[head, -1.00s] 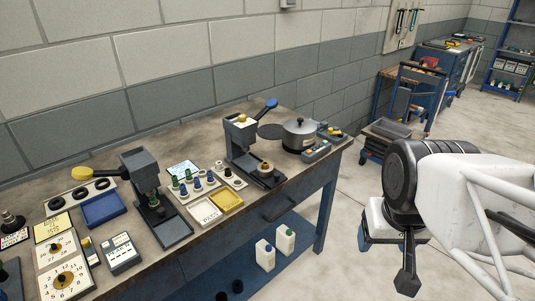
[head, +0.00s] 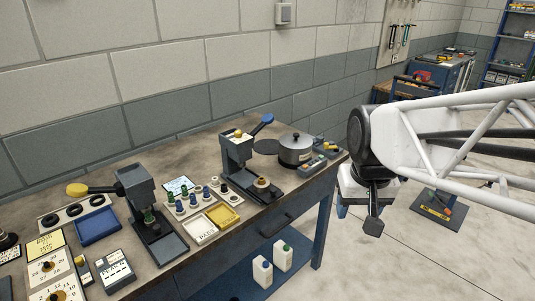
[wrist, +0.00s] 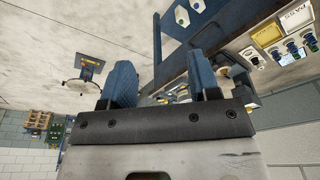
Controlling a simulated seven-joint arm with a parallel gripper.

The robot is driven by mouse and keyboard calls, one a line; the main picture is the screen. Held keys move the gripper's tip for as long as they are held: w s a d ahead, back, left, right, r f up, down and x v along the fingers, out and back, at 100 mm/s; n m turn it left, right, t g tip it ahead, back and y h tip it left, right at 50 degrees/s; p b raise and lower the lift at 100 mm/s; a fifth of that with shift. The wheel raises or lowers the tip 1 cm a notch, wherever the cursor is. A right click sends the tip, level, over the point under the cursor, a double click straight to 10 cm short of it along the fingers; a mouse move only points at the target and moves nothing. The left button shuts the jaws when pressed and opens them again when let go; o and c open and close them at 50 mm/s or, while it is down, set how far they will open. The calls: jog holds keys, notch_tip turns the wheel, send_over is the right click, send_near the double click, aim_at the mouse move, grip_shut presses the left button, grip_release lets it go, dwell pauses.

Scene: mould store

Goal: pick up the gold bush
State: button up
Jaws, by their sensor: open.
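A gold-coloured ring, which looks like the gold bush (head: 262,182), sits on the base of the right-hand press (head: 238,155) on the bench in the head view. A small yellow-gold piece (head: 238,133) shows at the top of that press; I cannot tell what it is. My gripper (head: 373,226) hangs past the bench's right end, well apart from the bush. In the wrist view its two blue fingers (wrist: 161,82) stand wide apart with nothing between them.
Pale and yellow trays (head: 224,215) and several small green, blue and white bushes (head: 190,199) lie left of the press. A lidded pot (head: 296,148) stands behind it to the right. A second press (head: 140,195) stands further left.

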jog(key=w+a, duration=0.4)
jog(key=w, duration=0.7)
jog(key=n+g, duration=0.1)
jog(key=g, duration=0.1)
send_over(262, 179)
notch_tip(262, 179, down, 12)
jog(key=shift+f, duration=0.25)
jog(key=shift+f, duration=1.3)
jog(key=shift+w+f, duration=0.1)
jog(key=shift+f, duration=2.5)
